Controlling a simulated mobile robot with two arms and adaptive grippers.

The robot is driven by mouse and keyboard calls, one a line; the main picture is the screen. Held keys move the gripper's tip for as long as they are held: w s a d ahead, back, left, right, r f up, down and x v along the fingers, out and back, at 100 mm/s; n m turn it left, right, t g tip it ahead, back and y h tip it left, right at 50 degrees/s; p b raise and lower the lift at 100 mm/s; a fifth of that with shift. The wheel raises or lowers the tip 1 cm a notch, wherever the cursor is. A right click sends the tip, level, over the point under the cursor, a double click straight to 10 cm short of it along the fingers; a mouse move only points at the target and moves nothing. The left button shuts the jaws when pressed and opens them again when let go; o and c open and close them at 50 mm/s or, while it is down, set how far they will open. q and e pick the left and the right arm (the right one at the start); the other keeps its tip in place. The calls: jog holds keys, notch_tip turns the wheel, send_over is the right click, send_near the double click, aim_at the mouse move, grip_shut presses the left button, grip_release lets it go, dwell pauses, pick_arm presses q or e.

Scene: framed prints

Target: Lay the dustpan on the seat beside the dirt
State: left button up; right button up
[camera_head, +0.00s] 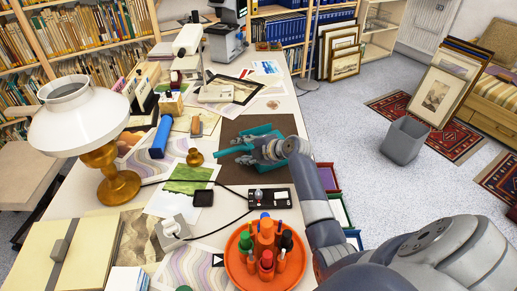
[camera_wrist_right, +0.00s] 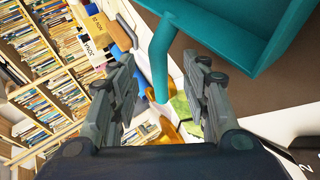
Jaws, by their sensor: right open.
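The teal dustpan (camera_head: 262,130) lies on a brown mat (camera_head: 230,130) on the long table, partly hidden by my right gripper (camera_head: 240,153). In the right wrist view, the dustpan's pan (camera_wrist_right: 245,35) fills the upper right. Its handle (camera_wrist_right: 160,55) hangs down in the picture, with its end near the gap between the fingers of my right gripper (camera_wrist_right: 165,85). The fingers are apart and empty, one on each side of the gap. I cannot make out any dirt. My left gripper is out of view.
A red-orange pen carousel (camera_head: 266,258), a white oil lamp (camera_head: 80,115) and a black cable crowd the near table. A beige seat (camera_head: 22,175) stands at the left. Right, across open floor, are a grey bin (camera_head: 404,140), leaning frames (camera_head: 440,90) and a wooden bench (camera_head: 490,110).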

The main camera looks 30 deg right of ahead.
jog(key=shift+x, duration=1.25)
